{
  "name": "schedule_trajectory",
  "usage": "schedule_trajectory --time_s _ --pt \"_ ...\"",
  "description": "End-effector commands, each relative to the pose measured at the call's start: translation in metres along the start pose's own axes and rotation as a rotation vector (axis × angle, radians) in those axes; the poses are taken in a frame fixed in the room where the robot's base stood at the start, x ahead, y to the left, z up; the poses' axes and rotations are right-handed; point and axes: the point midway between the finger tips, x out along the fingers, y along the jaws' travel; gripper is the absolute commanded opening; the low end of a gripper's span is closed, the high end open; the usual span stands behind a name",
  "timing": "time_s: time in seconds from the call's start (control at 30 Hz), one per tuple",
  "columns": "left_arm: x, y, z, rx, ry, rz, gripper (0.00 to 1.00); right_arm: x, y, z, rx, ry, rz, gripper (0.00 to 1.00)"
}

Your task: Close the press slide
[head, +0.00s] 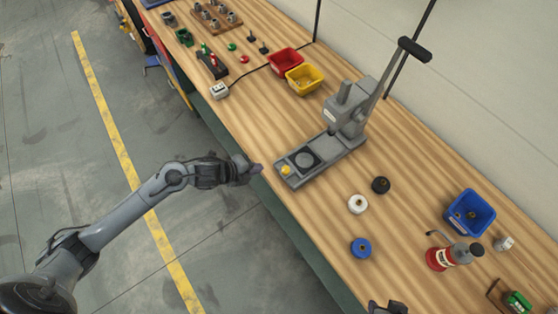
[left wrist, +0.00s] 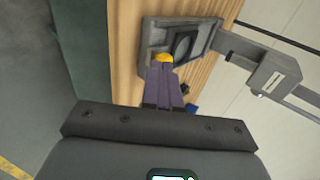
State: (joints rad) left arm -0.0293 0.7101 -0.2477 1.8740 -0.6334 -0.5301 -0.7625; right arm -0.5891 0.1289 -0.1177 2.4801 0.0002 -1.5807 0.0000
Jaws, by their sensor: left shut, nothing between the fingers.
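The grey press (head: 345,115) stands on the wooden bench with its lever raised toward the back. Its low slide (head: 306,160), with a dark round die, sticks out toward the bench's front edge. A yellow knob (head: 286,170) sits at the slide's front end. My left gripper (head: 257,169) is shut and empty at the bench edge, just in front of the knob. In the left wrist view the closed fingers (left wrist: 163,72) point at the knob (left wrist: 164,57) and overlap its lower side; I cannot tell whether they touch. My right gripper cannot be made out clearly.
A white ring (head: 357,204), a black ring (head: 380,185) and a blue ring (head: 361,248) lie right of the slide. A red bottle (head: 440,258) and a blue bin (head: 470,212) stand farther right. Red (head: 285,61) and yellow (head: 304,79) bins stand behind.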

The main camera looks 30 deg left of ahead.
Motion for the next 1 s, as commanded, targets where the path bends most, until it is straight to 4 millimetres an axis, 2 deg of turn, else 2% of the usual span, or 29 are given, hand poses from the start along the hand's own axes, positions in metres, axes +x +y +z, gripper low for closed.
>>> schedule_trajectory --time_s 0.17,0.57,0.73,1.0 --pt "0.023 -0.002 -0.001 -0.005 0.0 -0.002 0.0 -0.001 0.0 -0.003 -0.001 0.007 0.0 0.43" --pt "0.095 -0.002 -0.001 -0.006 0.0 -0.001 0.0 0.003 -0.003 -0.003 0.006 0.012 -0.007 0.43" --pt "0.11 -0.019 0.0 -0.004 -0.001 -0.003 0.0 0.0 -0.003 -0.005 0.01 0.012 -0.01 0.43" --pt "0.121 -0.028 0.0 -0.002 -0.002 -0.001 0.0 -0.001 -0.003 -0.005 0.01 0.012 -0.01 0.43"
